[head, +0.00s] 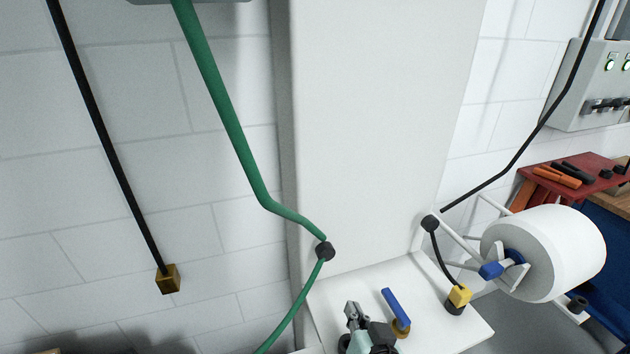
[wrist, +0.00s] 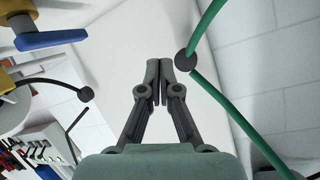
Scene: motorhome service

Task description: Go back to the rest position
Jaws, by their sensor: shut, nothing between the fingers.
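My gripper (head: 354,312) shows at the bottom of the head view, pointing up in front of a white shelf. In the wrist view the two dark fingers of my gripper (wrist: 159,72) meet at their tips, with nothing between them. A blue-handled valve with a brass body (head: 396,308) stands just right of my gripper in the head view. The same blue handle (wrist: 52,39) is at the upper left of the wrist view, apart from the fingers. The lower part of my arm is cut off by the head view's bottom edge.
A green hose (head: 233,125) with a dark joint (head: 325,251) hangs left of my gripper. A yellow connector (head: 459,295) on a black cable and a white roll (head: 552,252) are to the right. A black cable with a brass block (head: 168,279) hangs far left. A red case (head: 575,178) holds tools.

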